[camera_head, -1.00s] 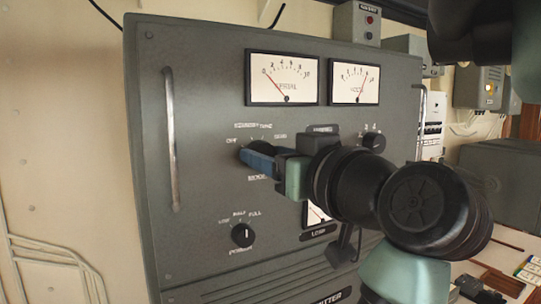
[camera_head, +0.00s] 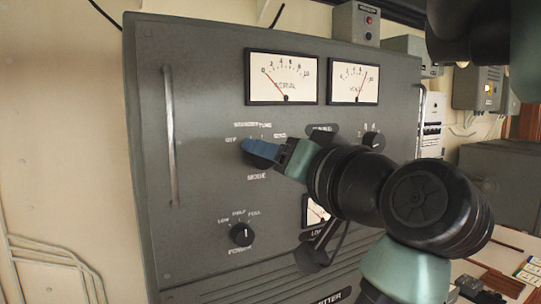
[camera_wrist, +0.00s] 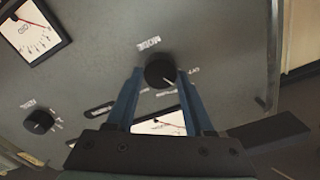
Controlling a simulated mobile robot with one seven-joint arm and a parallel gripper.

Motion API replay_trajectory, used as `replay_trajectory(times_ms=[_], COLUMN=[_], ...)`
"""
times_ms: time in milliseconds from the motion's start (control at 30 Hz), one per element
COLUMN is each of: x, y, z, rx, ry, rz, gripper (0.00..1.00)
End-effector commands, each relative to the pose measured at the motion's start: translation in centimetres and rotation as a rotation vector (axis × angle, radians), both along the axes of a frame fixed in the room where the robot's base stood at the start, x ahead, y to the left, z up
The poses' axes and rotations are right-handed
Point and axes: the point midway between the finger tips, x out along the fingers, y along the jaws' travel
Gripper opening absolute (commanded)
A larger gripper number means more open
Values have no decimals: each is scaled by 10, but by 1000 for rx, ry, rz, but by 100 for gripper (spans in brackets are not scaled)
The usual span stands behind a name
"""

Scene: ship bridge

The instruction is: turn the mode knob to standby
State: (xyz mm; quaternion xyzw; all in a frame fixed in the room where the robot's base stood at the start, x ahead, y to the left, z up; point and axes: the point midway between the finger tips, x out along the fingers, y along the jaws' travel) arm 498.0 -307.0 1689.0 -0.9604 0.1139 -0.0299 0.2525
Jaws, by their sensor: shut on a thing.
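The mode knob (camera_wrist: 158,70) is a round black knob on the grey transmitter panel (camera_head: 200,100). In the wrist view it sits between the blue fingers of my gripper (camera_wrist: 160,76), which is shut on it.
A power knob (camera_head: 242,234) is below, and another knob (camera_head: 373,140) is to the right. Two meters (camera_head: 282,78) are above. A vertical handle (camera_head: 171,140) stands on the panel's left side. A lower meter (camera_head: 316,212) is partly hidden by my arm.

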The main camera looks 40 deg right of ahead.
Motion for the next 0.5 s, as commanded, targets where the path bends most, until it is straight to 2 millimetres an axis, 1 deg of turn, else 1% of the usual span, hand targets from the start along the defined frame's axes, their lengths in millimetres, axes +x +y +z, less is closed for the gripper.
replay_trajectory(times_ms=[200,500], x=[0,0], y=[0,-1], z=[0,-1], rx=[113,177], ry=[-27,-43], rz=[0,0], gripper=[0,0])
